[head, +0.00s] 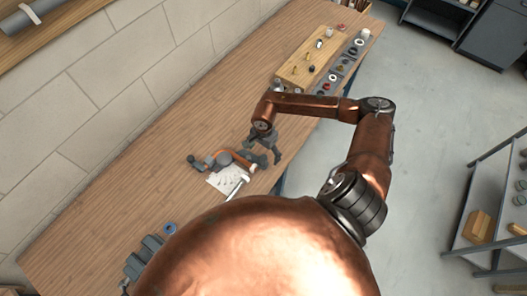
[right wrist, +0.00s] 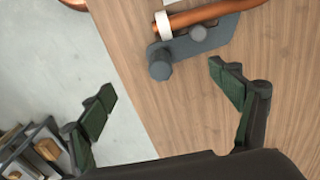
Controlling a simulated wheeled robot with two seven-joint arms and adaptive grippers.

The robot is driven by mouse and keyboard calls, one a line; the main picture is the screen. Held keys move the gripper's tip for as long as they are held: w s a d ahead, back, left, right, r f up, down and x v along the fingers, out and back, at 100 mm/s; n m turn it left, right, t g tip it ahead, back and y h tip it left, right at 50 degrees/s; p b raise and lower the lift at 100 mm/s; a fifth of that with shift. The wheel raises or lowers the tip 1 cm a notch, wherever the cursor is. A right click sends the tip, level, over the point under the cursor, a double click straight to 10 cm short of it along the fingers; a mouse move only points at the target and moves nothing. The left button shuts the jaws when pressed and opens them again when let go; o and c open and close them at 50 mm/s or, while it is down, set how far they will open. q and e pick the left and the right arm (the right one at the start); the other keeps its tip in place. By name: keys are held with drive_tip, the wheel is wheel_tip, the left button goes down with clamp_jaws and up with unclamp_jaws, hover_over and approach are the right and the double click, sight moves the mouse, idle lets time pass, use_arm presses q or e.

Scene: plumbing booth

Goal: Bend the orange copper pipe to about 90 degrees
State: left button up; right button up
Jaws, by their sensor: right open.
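The orange copper pipe (right wrist: 208,13) lies across a grey pipe bender (right wrist: 213,37) on the wooden bench, in the upper part of the right wrist view. A white collar (right wrist: 163,25) sits around the pipe near its end. In the head view, the pipe (head: 238,157) shows small on the bender, partly hidden; its exact bend is hard to tell. My right gripper (right wrist: 163,82) is open and empty, short of the bender and apart from the pipe. My left gripper is not in view.
A white sheet with drawings (head: 226,180) lies by the bender. A wooden board with fittings (head: 312,60) and a grey parts tray (head: 345,68) stand at the bench's far end. A stone-block wall (head: 130,70) borders the bench. A shelf rack (head: 490,215) stands on the floor at right.

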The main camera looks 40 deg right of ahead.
sight(264, 158)
drive_tip(key=shift+f+b, duration=1.05)
drive_tip(key=shift+f, duration=1.55)
drive_tip(key=shift+c, duration=0.3)
drive_tip(key=c, duration=1.5)
drive_tip(key=shift+o, duration=0.2)
drive_tip(key=shift+a, duration=0.1)
drive_tip(key=shift+s+a+m+p, duration=0.3)
drive_tip(key=shift+s+a+m, duration=0.6)
drive_tip(key=shift+s+a, duration=0.15)
